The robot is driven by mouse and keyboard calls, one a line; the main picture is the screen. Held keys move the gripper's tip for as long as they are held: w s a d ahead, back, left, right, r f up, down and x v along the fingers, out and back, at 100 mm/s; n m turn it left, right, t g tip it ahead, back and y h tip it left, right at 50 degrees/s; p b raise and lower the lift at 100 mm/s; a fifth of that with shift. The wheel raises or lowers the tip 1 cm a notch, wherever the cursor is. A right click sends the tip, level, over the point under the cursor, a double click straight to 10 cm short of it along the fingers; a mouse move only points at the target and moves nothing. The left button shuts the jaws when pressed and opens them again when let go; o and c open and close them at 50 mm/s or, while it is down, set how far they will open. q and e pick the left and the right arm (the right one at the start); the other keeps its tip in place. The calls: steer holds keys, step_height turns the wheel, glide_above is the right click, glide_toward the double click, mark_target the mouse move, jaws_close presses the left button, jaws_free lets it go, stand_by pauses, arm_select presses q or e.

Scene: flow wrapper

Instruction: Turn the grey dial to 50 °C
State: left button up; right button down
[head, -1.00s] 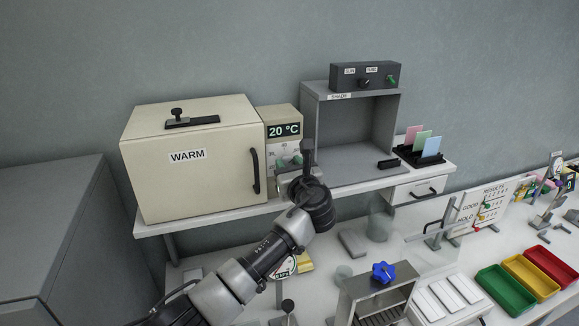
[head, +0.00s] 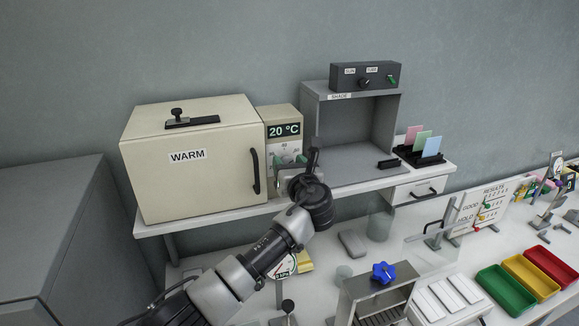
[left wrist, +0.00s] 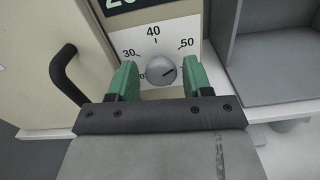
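The grey dial (left wrist: 162,71) sits on the white control panel (left wrist: 183,26) beside the WARM box. Its scale shows 30, 40 and 50; the lower marks are partly hidden by my fingers. A dark line on the dial seems to slant up to the right. The display (head: 284,131) reads 20 °C in the head view. My left gripper (left wrist: 160,78) is open, with one green fingertip on each side of the dial and a small gap visible on both sides. In the head view the left gripper (head: 291,160) is in front of the panel and hides most of the dial.
The WARM box (head: 190,170) with its black handle (head: 255,171) stands left of the panel. The grey shade box (head: 311,130) stands close on the right. A rack of coloured cards (head: 421,152) is further right on the shelf.

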arm_select(q)
steer(key=shift+o, duration=0.6)
steer(key=shift+f, duration=0.2)
steer(key=b+v, duration=0.4)
steer(key=v, duration=0.6)
steer(key=shift+s+d, duration=0.15)
steer(key=shift+s, duration=0.25)
